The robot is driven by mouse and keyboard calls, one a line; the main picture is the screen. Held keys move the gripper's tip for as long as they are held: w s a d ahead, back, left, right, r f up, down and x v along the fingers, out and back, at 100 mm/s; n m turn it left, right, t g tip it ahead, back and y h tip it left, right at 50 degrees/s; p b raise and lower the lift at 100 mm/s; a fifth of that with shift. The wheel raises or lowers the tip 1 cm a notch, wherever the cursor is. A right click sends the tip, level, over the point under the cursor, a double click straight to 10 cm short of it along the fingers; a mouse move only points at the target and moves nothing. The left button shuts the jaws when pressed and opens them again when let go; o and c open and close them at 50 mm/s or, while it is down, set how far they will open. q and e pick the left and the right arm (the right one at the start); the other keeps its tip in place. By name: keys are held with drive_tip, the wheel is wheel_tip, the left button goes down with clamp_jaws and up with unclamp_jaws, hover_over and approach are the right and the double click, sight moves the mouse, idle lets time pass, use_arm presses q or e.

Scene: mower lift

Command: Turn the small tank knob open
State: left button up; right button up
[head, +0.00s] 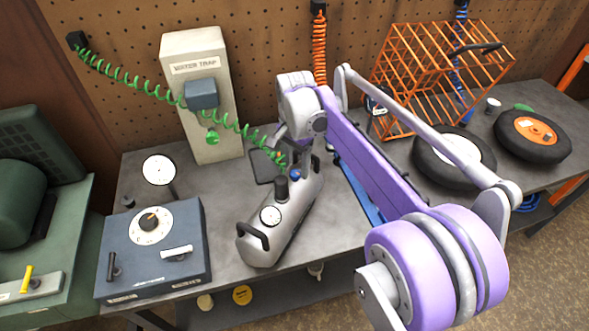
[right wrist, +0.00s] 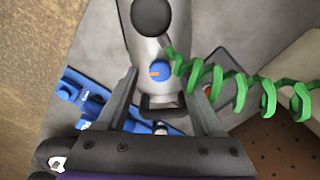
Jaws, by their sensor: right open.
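A small grey tank (head: 283,222) lies on the bench with a gauge (head: 270,216), a black handle and a black cap on it. Its small blue knob (head: 294,174) sits near the tank's far end. In the right wrist view the blue knob (right wrist: 159,70) carries an orange mark and lies just ahead of the fingertips, between their lines. My right gripper (head: 297,158) is above the tank's far end. In the right wrist view the right gripper (right wrist: 164,82) is open, with nothing between its fingers. My left gripper is not in view.
A green coiled hose (right wrist: 230,80) runs to the tank close beside the knob. A water trap box (head: 203,120) stands behind. A blue-grey control box (head: 155,255) is left on the bench. Wheels (head: 452,158) and an orange cage (head: 425,75) stand right.

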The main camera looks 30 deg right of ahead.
drive_tip(key=shift+f, duration=1)
clamp_jaws()
